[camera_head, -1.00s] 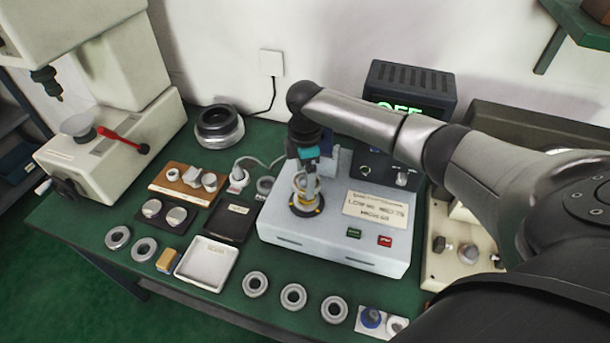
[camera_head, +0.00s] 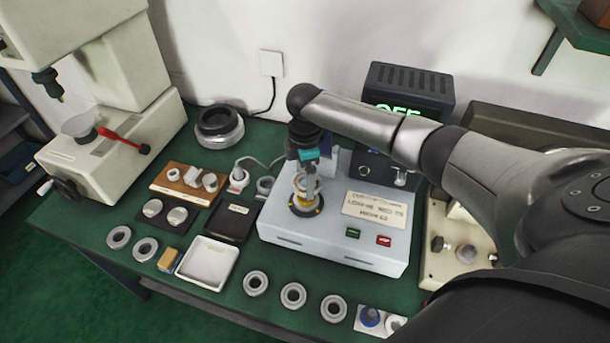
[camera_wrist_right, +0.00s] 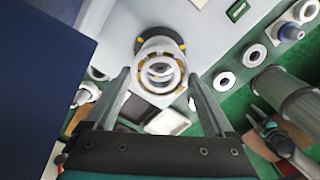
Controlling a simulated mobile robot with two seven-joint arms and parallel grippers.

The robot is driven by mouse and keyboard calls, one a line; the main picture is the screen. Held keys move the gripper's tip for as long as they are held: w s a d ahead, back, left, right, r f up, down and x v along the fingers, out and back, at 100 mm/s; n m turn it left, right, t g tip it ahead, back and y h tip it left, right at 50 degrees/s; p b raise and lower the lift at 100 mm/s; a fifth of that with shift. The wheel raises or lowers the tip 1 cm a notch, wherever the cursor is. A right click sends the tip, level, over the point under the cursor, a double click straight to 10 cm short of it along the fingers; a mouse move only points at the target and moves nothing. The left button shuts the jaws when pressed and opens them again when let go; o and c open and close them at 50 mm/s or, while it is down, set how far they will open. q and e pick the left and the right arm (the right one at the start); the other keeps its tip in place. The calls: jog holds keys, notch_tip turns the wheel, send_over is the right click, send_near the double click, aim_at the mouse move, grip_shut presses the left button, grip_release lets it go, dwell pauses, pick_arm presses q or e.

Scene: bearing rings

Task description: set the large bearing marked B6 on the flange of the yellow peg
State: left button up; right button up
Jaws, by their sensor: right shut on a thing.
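My right gripper (camera_head: 305,181) is over the pale machine box, its fingers pointing down. In the wrist view its fingertips (camera_wrist_right: 160,76) are on either side of a bearing ring (camera_wrist_right: 148,82), shut on it. The ring is pale metal with brass-coloured parts inside; no B6 mark can be read. In the head view the ring is small and partly covered by the fingers. Below it is the peg's dark round base with yellow marks (camera_head: 307,210), which also shows behind the ring in the wrist view (camera_wrist_right: 174,36). I cannot tell whether the ring is around the peg or above it.
Several loose rings lie along the table front, one here (camera_head: 293,295). A white tray (camera_head: 222,283), a black tray (camera_head: 230,222) and a brown board (camera_head: 164,187) are left of the machine box (camera_head: 335,240). A dark display unit (camera_head: 413,85) stands behind.

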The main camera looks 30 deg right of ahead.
jog(key=shift+r, duration=0.1)
jog(key=shift+f+b, duration=0.95)
jog(key=shift+f, duration=1.1)
jog(key=o, duration=1.5)
jog(key=shift+r, duration=0.1)
